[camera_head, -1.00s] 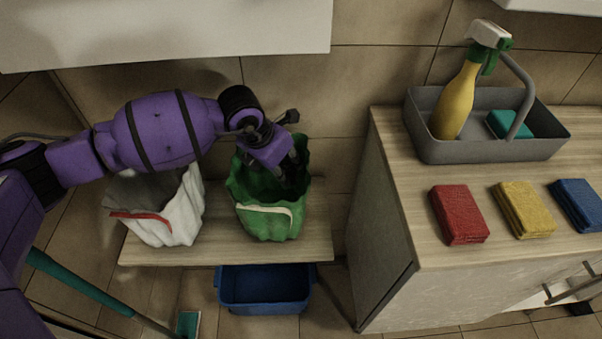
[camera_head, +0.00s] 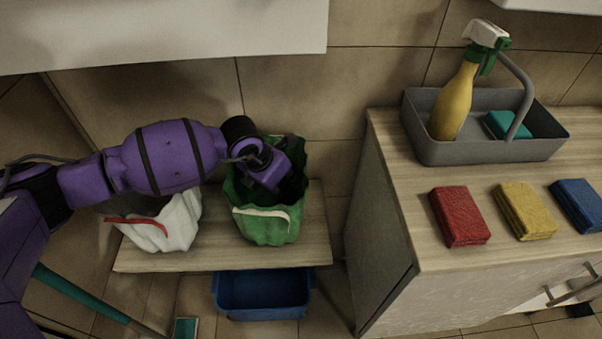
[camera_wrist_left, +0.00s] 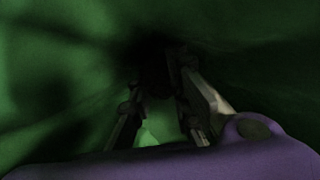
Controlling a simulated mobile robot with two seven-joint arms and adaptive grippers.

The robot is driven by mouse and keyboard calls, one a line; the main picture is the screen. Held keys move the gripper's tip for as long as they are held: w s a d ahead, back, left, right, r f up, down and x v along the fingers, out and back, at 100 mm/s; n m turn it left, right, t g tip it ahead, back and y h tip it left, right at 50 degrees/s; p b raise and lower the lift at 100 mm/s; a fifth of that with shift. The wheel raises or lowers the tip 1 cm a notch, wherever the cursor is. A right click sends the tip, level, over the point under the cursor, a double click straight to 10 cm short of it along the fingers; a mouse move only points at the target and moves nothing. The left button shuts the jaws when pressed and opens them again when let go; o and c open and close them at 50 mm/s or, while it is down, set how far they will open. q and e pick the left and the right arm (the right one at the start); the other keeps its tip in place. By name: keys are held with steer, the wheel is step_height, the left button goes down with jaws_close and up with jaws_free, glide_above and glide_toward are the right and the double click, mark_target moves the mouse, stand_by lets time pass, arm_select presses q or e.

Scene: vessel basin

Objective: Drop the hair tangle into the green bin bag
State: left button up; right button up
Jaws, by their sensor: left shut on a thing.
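The green bin bag (camera_head: 262,226) stands open on a low wooden shelf in the head view. My left gripper (camera_head: 287,188) points down into its mouth, and the bag hides the fingertips from the head. In the left wrist view, green bag walls (camera_wrist_left: 50,90) surround my left gripper (camera_wrist_left: 158,85). The fingers are shut on a dark, poorly lit clump, the hair tangle (camera_wrist_left: 156,70); its outline is hard to make out. My right gripper is not in view.
A white bag (camera_head: 177,226) with a red band stands left of the green bag, below my left arm. A blue tub (camera_head: 262,292) sits under the shelf. The counter at right holds a grey caddy (camera_head: 490,150) with a spray bottle, and red, yellow and blue sponges.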

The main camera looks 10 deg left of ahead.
arm_select(q)
steer(key=o, duration=0.9)
steer(key=shift+f, duration=0.1)
steer(key=shift+o, duration=0.2)
